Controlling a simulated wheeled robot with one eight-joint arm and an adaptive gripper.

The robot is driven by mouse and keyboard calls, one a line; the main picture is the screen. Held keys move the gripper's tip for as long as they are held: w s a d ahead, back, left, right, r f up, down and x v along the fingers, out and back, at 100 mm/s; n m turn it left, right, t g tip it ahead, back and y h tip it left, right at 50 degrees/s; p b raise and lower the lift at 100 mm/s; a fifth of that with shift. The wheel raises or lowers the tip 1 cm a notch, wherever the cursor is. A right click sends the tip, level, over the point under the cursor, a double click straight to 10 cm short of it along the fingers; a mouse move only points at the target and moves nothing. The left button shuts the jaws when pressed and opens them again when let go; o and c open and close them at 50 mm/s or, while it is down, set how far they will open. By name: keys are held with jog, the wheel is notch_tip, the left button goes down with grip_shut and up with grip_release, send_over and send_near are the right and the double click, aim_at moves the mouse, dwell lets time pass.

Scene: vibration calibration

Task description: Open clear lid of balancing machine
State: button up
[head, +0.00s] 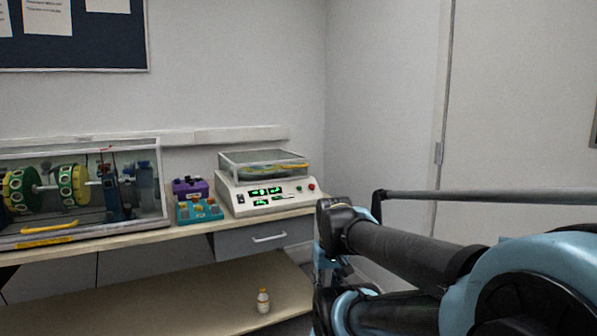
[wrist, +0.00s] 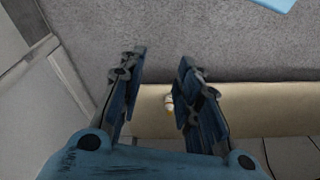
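A white machine (head: 267,191) with green digital displays and a red button stands on the bench. Its clear box-shaped lid (head: 264,160) looks closed over the top. To its left is a larger clear case (head: 82,216) with a yellow handle (head: 50,228) on its front; it covers a shaft with green and yellow discs and also looks closed. I cannot tell for certain which of the two is the balancing machine. My gripper is open and empty in the wrist view (wrist: 158,64), its fingers apart. It points away from both machines, and neither shows in the wrist view.
A drawer with a handle (head: 269,238) is under the bench. A small orange-and-white bottle (head: 263,301) stands on the lower shelf (head: 200,305). My arm fills the right foreground.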

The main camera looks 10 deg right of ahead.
jog(key=w+a+r+m+t+y, duration=0.3)
jog(key=w+r, duration=0.4)
jog(key=w, duration=0.3)
jog(key=w+a+r+m+t+y, duration=0.25)
jog(key=w+r, duration=0.35)
jog(key=w, duration=0.5)
jog(key=w+d+r+m+t, duration=0.4)
jog(key=w+r, duration=0.3)
jog(key=w, duration=0.3)
jog(key=m+t, duration=0.3)
jog(key=m, duration=0.2)
send_near(299, 167)
jog(key=shift+h, duration=0.35)
jog(key=x, duration=1.1)
jog(key=shift+r, duration=0.15)
grip_shut()
